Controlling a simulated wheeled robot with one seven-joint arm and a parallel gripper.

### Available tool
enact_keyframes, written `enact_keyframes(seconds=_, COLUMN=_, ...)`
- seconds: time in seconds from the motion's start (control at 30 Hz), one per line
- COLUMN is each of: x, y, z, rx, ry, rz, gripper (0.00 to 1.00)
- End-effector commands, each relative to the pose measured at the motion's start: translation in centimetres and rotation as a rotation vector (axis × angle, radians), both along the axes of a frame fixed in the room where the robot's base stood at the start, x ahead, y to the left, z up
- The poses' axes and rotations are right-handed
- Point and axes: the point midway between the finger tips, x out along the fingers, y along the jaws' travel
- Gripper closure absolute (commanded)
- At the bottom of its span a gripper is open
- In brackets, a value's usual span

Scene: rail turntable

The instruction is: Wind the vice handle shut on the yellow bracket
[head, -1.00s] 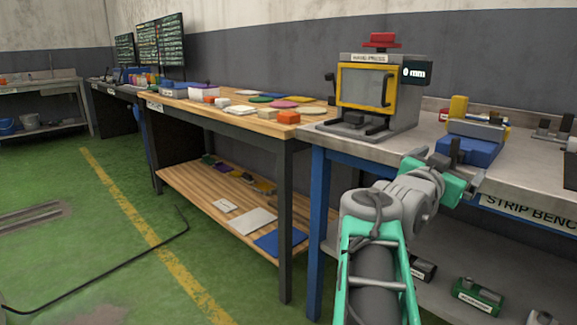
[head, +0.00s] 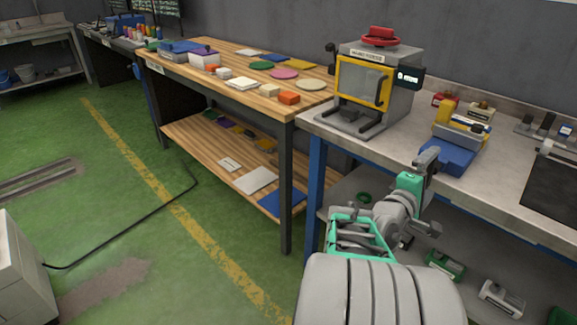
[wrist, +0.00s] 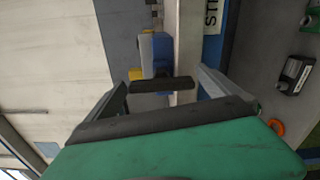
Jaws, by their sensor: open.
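The vice has a blue body (head: 452,157) and grey jaws (head: 462,131) and stands on the bench near its front edge. The yellow bracket (head: 444,117) shows at the jaws; whether they touch it I cannot tell. The bracket also shows in the wrist view (wrist: 135,74), partly hidden. A dark bar (wrist: 163,86), apparently the vice handle, shows across the gap between my fingers in the wrist view. My gripper (head: 428,158) is open in front of the vice and hides the handle in the head view. Contact with the bar is not clear.
A grey press with a yellow-framed door (head: 362,82) stands left of the vice. A red item (head: 444,98) is behind it. A dark mat (head: 553,190) lies on the bench at right. A lower shelf holds several small devices. Green floor is open at left.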

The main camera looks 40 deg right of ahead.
Motion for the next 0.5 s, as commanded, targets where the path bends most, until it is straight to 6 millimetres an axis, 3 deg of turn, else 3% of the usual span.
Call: enact_keyframes(seconds=0.5, x=0.38, y=0.05, z=0.26, rx=-0.161, ry=1.011, rz=0.0, gripper=0.0)
